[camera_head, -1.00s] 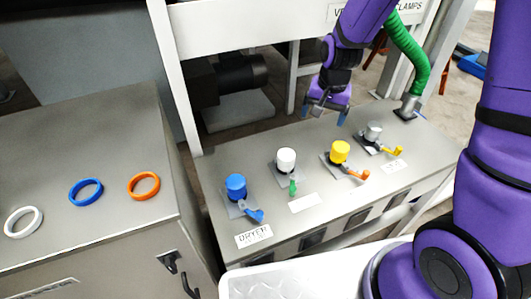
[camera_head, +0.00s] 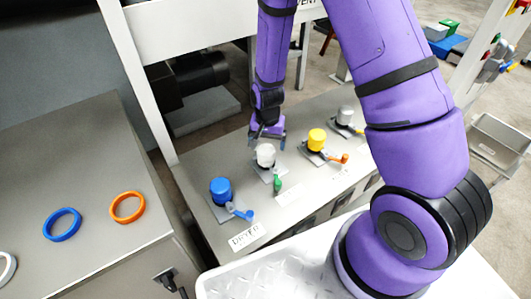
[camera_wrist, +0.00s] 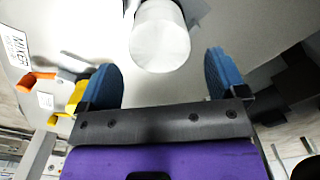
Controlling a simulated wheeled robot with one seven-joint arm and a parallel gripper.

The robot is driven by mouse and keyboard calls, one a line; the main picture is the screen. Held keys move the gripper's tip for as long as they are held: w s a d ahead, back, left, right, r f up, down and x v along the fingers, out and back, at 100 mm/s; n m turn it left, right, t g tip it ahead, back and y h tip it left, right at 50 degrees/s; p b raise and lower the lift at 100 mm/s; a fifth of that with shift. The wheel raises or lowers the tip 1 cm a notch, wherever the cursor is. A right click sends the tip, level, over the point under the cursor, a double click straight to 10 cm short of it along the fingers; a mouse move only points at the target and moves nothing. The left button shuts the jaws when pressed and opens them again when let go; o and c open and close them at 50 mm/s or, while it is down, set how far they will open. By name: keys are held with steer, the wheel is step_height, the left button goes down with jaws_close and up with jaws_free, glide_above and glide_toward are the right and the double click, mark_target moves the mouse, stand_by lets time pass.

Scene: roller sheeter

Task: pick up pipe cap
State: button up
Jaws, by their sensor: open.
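Capped pipes stand in a row on the grey bench. They are a blue cap (camera_head: 221,190), a white cap (camera_head: 265,154), a yellow cap (camera_head: 317,139) and a grey cap (camera_head: 346,114). My gripper (camera_head: 268,139) is at the white cap, just behind and above it in the head view. In the wrist view the white cap (camera_wrist: 160,38) lies ahead, between the lines of the two blue fingers. My gripper (camera_wrist: 162,75) is open and empty, and no contact shows. The yellow cap (camera_wrist: 76,95) is partly hidden behind the left finger.
Each pipe has a small valve handle in front, such as the green one (camera_head: 277,183) and the orange one (camera_head: 338,158). A frame post (camera_head: 140,85) stands at the bench's left. A side cabinet holds a blue ring (camera_head: 62,225) and an orange ring (camera_head: 127,207).

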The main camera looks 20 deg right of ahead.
mark_target(266, 148)
steer(key=shift+s+a+f, duration=0.15)
steer(key=shift+f, duration=1.2)
steer(key=shift+s+a+f, duration=0.1)
steer(key=shift+f, duration=1.2)
steer(key=shift+c, duration=0.3)
steer(key=c, duration=1)
